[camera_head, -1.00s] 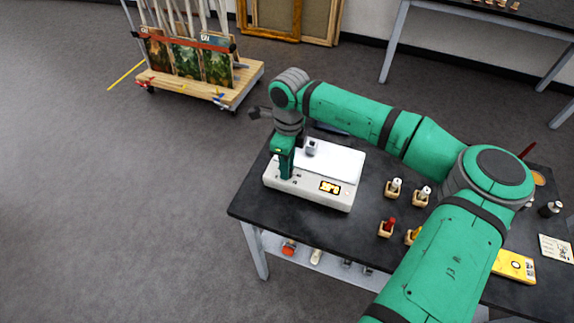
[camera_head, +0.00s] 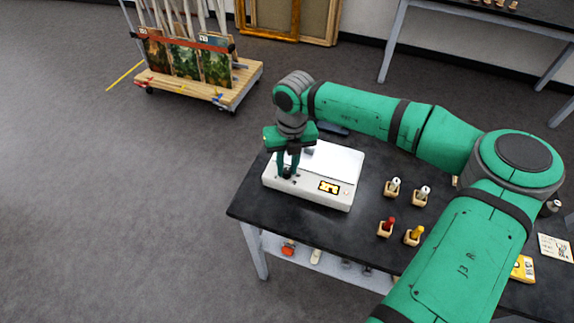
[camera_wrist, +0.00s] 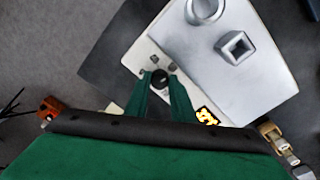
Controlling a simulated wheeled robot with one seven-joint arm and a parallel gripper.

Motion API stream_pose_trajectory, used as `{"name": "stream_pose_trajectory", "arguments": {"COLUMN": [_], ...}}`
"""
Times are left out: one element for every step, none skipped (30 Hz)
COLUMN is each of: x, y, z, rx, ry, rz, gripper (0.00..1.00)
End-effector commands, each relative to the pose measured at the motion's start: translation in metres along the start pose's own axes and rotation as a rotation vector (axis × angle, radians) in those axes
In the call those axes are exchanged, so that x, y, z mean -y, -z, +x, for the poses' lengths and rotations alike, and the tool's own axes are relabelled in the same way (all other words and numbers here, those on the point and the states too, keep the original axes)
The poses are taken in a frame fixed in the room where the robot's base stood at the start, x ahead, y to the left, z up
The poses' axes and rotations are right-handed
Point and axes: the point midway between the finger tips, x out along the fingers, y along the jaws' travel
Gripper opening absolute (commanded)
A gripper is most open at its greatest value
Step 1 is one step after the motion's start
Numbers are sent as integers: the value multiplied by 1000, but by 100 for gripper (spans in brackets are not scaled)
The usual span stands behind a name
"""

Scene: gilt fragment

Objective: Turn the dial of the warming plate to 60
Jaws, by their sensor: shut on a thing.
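The warming plate (camera_head: 330,161) is a white box with a pale flat top, on the left end of the dark table. The dial (camera_wrist: 160,79) is a small dark round knob on the front strip. My gripper (camera_head: 288,174) points down over that strip, its green fingers (camera_wrist: 163,88) one on each side of the dial and shut on it.
A square metal piece (camera_wrist: 235,46) and a round metal one (camera_wrist: 204,10) sit on the plate's top. Several small bottles in wooden holders, such as a red one (camera_head: 387,226), stand right of the plate. A cart with paintings (camera_head: 200,85) stands on the floor behind.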

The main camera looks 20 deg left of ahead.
Motion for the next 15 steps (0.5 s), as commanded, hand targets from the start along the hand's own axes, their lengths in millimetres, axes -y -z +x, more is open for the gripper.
{"name": "stream_pose_trajectory", "arguments": {"x": [-1,0,0,0,0,0,0,0,0,0,0,0,0,0,0], "y": [-1,-1,0,0,0,0,0,0,0,0,0,0,0,0,0], "z": [-1,-1,-1,-1,-1,-1,-1,-1,-1,-1,-1,-1,-1,-1,-1], "rx": [6,8,10,11,13,16,18,20,22,24,26,29,31,32,34], "ry": [-1,-1,0,0,-1,-1,-1,-1,-1,-1,-1,-1,-1,-2,-2], "rz": [43,72,109,138,167,204,233,261,299,327,356,393,421,450,488], "gripper": [0,0,0,0,0,0,0,0,0,0,0,0,0,0,0]}}
